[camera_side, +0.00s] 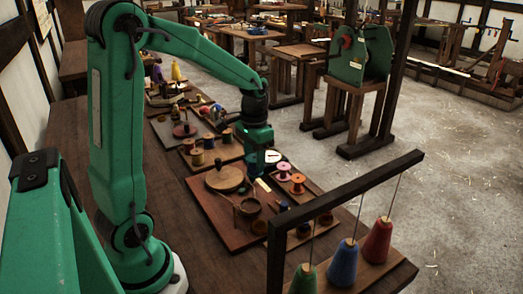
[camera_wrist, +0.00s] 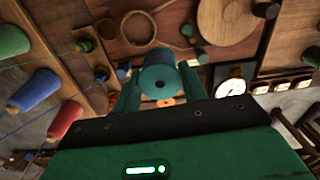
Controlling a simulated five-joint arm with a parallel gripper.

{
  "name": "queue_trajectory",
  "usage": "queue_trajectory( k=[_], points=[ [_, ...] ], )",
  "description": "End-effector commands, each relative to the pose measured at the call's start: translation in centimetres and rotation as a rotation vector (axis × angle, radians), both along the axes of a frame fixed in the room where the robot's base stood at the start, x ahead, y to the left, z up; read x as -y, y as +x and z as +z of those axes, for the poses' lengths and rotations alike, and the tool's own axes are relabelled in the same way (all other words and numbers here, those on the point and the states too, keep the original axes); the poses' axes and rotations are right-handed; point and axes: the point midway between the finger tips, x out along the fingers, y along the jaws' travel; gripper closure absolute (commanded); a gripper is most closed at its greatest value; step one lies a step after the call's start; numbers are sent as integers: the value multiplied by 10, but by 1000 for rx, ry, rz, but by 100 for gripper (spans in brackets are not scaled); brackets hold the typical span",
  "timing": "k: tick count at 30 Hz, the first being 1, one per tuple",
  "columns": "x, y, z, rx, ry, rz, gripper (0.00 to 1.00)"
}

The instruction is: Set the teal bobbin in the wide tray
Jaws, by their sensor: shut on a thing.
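My gripper (camera_side: 258,165) points down over the bench, near its far right edge. In the wrist view its two teal fingers close on the teal bobbin (camera_wrist: 158,82), whose round end with a centre hole faces the camera. In the side view the bobbin blends with my green-teal gripper and is hard to make out. I cannot tell which is the wide tray.
A brown board (camera_side: 205,208) with a round wooden disc (camera_side: 225,179) lies in front of the gripper. A white dial (camera_side: 272,156) stands close by. A dark frame (camera_side: 345,200) over red (camera_side: 377,240), blue (camera_side: 344,262) and green (camera_side: 303,280) cones stands at the right front.

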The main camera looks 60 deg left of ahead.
Motion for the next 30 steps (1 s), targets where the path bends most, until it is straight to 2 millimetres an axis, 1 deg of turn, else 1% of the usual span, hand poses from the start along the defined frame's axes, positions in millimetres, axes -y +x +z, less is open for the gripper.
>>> queue_trajectory(
  k=[1, 6, 11, 15, 17, 24, 30],
  points=[
    [-10, 8, 0, 0, 0, 14, 71],
    [-44, 34, 2, 0, 0, 59, 71],
    [-79, 55, 1, 0, 0, 102, 71],
    [-111, 70, -2, 0, 0, 140, 71],
    [-125, 75, -3, -1, -1, 155, 71],
    [-183, 91, -13, 0, 0, 219, 71],
    [-231, 96, -24, -1, -1, 272, 71]
  ],
)
